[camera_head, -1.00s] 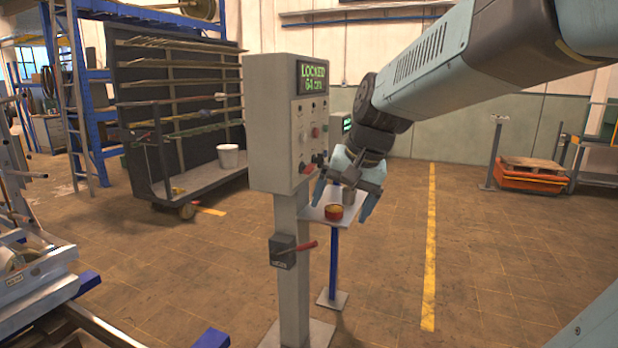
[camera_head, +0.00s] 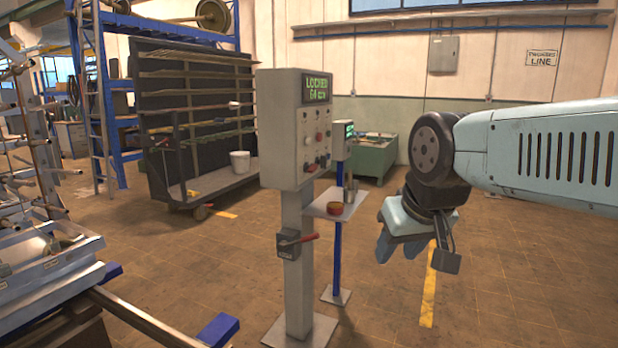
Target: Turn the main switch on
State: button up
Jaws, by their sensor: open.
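A grey control box (camera_head: 279,130) stands on a post in the middle of the view. Its green display reads LOCKED with a number below, and several knobs and buttons sit on its right-hand face. I cannot tell which of these controls is the main switch. My gripper (camera_head: 398,252) is open and empty, pointing down to the right of the post, apart from the box and the lever.
A dark rack cart (camera_head: 160,185) with a white bucket (camera_head: 240,162) is at left. Metal frames (camera_head: 50,250) fill the near left. Floor at right is clear.

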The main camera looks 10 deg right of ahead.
aim_at(308, 169)
jog(key=z, duration=0.2)
jog(key=i, duration=1)
jog(key=u, duration=0.2)
